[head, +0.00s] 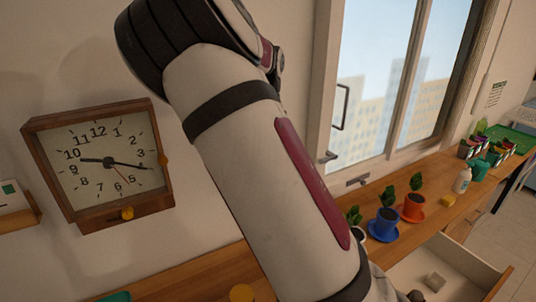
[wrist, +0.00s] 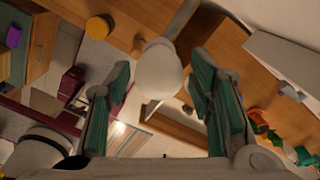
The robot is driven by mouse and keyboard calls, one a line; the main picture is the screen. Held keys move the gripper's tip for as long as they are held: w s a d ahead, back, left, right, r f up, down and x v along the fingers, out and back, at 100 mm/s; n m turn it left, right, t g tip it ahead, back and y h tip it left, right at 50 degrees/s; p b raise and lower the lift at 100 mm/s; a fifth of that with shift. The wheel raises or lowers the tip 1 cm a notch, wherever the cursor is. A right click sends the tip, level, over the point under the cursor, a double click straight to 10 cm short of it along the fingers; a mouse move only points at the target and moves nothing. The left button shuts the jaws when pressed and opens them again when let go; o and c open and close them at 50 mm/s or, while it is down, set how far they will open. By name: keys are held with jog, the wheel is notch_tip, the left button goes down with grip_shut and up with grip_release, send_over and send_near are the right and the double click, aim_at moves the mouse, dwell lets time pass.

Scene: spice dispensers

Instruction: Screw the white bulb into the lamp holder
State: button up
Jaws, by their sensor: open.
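In the wrist view, a rounded white object that looks like the white bulb (wrist: 160,75) is between the two fingers of my gripper (wrist: 161,62). The green-padded fingers are open, with a visible gap on each side of the bulb. A pale rod (wrist: 182,18) runs up and right from the bulb's upper end; I cannot tell whether it is the lamp holder or whether the bulb touches it. In the head view my arm crosses the middle, and my gripper, the bulb and the lamp holder do not show.
A wall clock (head: 97,168) hangs at left. An open drawer (head: 470,268) sticks out below the wooden counter (head: 435,205).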

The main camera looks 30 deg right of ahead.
jog(key=n, duration=0.9)
grip_shut()
